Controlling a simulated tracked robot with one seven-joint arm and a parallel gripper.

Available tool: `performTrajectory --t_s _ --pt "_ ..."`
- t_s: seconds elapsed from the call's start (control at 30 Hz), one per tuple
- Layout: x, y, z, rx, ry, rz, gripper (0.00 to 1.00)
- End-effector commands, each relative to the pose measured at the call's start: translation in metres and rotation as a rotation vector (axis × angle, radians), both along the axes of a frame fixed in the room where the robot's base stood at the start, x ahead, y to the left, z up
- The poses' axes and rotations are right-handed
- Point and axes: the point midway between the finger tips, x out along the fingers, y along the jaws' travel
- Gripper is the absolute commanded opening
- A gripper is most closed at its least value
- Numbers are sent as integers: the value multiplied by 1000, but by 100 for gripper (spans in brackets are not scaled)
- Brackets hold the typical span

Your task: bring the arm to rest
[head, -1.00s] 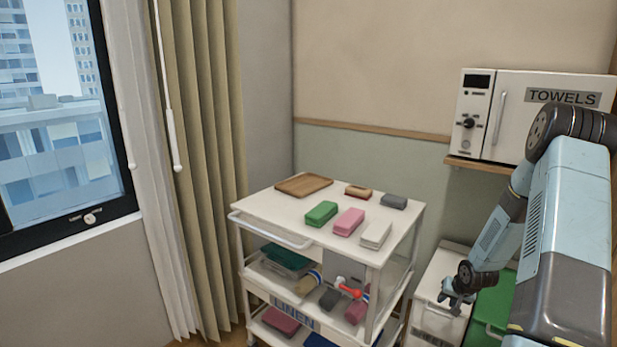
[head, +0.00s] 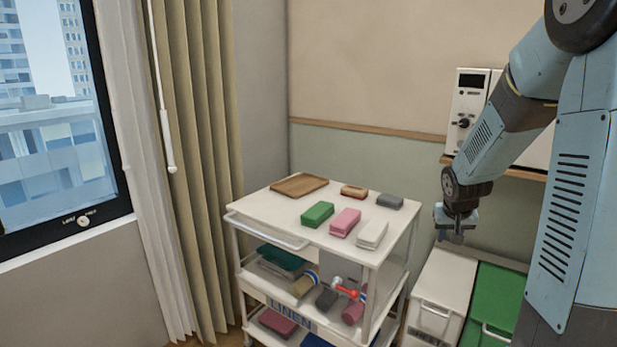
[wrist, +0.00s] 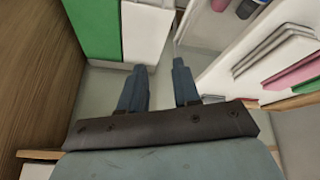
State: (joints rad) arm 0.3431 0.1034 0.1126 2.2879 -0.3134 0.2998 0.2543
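My gripper (head: 456,232) hangs fingers down in the head view, just right of the white cart's top and above the white bin. In the wrist view its two dark fingers (wrist: 162,88) stand apart with a gap between them. My arm comes down from the upper right of the head view, bent at the elbow, in front of the towel warmer.
A white cart (head: 262,206) holds several folded cloths, a wooden tray (head: 299,186) and items on lower shelves. A white bin (head: 447,281) and a green bin (head: 497,300) stand at right. The towel warmer (head: 466,105) sits on a wall shelf. Curtain and window are left.

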Motion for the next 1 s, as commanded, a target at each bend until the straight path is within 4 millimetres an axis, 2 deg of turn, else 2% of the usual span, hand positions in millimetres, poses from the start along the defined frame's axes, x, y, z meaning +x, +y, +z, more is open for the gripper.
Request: performTrajectory --t_s 0.03,0.1,0.4,0.7,1.0 --pt "-8 8 15 -7 -8 7 32" --pt "-20 16 31 -14 -8 14 32" --pt "-79 55 91 -23 -15 49 32" --pt "-147 91 132 0 -25 99 32" --pt "-220 121 156 45 -36 171 32"
